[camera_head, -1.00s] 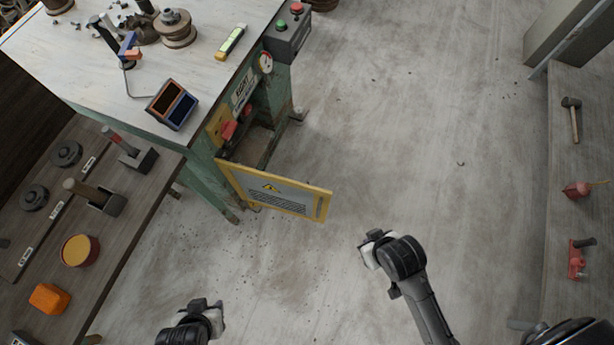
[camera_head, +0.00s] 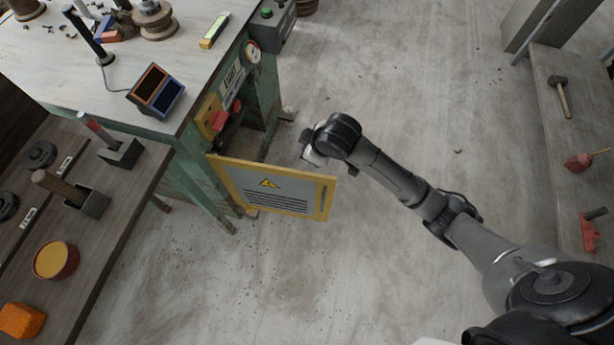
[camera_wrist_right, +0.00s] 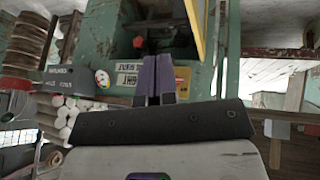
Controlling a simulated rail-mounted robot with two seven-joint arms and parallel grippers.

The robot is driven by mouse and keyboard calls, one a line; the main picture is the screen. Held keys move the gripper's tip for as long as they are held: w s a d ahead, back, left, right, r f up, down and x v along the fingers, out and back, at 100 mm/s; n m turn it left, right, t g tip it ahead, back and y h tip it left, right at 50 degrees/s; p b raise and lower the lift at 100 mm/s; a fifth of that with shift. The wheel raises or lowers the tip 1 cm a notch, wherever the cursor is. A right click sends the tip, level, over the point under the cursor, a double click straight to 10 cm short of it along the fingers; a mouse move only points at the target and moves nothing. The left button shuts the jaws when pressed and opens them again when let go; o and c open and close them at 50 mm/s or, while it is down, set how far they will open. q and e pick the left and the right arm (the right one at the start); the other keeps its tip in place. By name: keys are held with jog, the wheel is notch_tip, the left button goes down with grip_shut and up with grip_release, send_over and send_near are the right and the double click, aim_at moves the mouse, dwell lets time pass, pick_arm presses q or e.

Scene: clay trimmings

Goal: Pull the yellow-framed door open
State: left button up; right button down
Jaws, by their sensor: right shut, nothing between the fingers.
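The yellow-framed door (camera_head: 272,188) is a grey panel with a warning triangle and lines of print. It stands swung out from the green machine (camera_head: 193,165), and its free edge points right over the floor. My right gripper (camera_head: 308,150) is above and beyond the door's free end, apart from it as far as I can tell. In the right wrist view its purple-grey fingers (camera_wrist_right: 155,78) are shut together with nothing between them, facing the machine's open bay. A strip of the yellow frame (camera_wrist_right: 195,30) shows beside them. My left gripper is out of view.
A workbench (camera_head: 70,265) at left holds tools and an orange block (camera_head: 20,320). The machine's top carries a tilted dark panel (camera_head: 155,92). A red knob (camera_head: 219,120) sits by the bay. A shelf (camera_head: 565,130) stands at right. The floor between is clear.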

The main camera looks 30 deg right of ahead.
jog(key=w+d+f+n+g+y+b, duration=0.2)
jog(key=w+d+f+g+y+b, duration=0.35)
jog(key=d, duration=0.55)
pick_arm(q)
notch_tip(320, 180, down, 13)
jog(key=b, duration=0.5)
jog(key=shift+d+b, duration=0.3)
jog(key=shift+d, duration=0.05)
pick_arm(e)
jog(key=s+a+f+n+g, duration=0.1)
jog(key=s+a+f, duration=0.2)
jog(key=a+f, duration=0.5)
jog(key=shift+s+a+f+y, duration=0.25)
jog(key=shift+s+f+y, duration=0.15)
jog(key=shift+f, duration=0.45)
